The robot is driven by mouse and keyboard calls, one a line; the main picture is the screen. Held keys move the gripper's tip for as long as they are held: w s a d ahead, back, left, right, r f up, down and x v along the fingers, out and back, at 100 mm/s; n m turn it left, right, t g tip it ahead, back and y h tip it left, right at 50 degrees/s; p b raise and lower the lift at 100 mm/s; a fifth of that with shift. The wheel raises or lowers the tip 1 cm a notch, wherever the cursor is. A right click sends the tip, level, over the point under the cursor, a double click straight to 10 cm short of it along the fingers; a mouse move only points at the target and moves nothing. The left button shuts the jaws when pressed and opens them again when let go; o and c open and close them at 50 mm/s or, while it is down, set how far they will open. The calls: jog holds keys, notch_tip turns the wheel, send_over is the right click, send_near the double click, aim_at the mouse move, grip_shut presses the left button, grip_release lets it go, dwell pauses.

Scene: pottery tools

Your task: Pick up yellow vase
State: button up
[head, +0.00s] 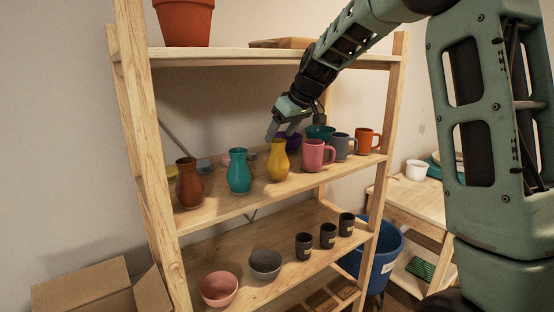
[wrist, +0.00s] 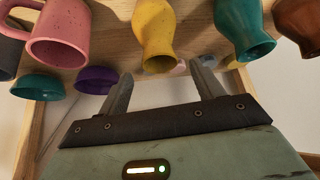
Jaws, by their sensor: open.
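The yellow vase (head: 278,161) stands upright on the middle shelf (head: 225,211), between a teal vase (head: 238,172) and a pink mug (head: 314,155). My gripper (head: 280,130) is above and just behind the yellow vase in the head view. In the wrist view my gripper (wrist: 160,85) has its two fingers apart with nothing between them. The yellow vase (wrist: 157,32) shows there beyond the fingertips, its mouth toward the camera. I cannot tell whether a finger touches it.
A brown vase (head: 189,183) stands left of the teal vase. A purple bowl (head: 293,141), a teal bowl (head: 320,132), a grey mug (head: 343,146) and an orange mug (head: 367,140) stand to the right. The upper shelf board (head: 230,55) is above my gripper.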

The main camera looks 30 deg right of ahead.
aim_at(275, 146)
jog(key=shift+s+f+p+x, duration=0.15)
jog(key=shift+p+x, duration=0.55)
jog(key=shift+x, duration=0.7)
jog(key=shift+s+f+p+x, duration=0.15)
jog(key=shift+p+x, duration=0.5)
jog(key=shift+x, duration=0.8)
jog(key=shift+r, duration=0.15)
jog(key=c, duration=1.2)
